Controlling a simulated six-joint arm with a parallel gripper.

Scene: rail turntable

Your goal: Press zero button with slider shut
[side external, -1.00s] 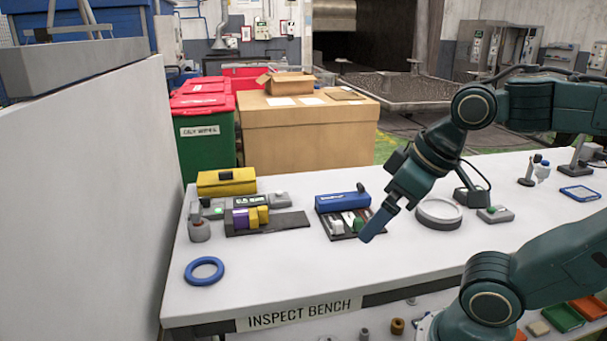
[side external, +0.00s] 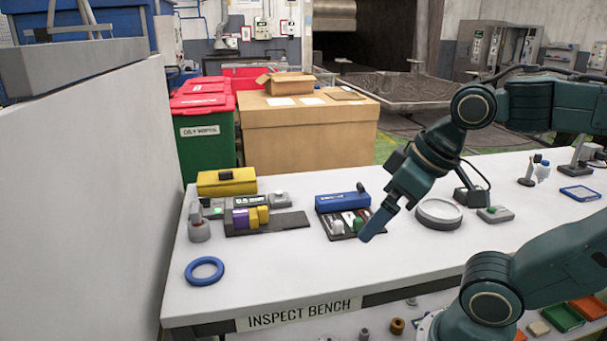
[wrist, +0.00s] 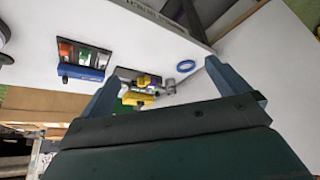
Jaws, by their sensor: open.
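A gauge-like device sits on a dark plate (side external: 290,222) at the left of the bench. Whether the slider is shut cannot be told. In the wrist view the device is small, near its yellow parts (wrist: 138,101). My gripper (side external: 371,228) is above the bench, well right of the device and touching nothing. In the wrist view its fingers (wrist: 168,85) are wide apart and empty.
A blue-lidded case (side external: 342,202) with small parts lies between the device and my gripper. A yellow case (side external: 226,181) is behind the device. A blue ring (side external: 204,271) and grey post (side external: 198,229) are at left. The front middle of the bench is clear.

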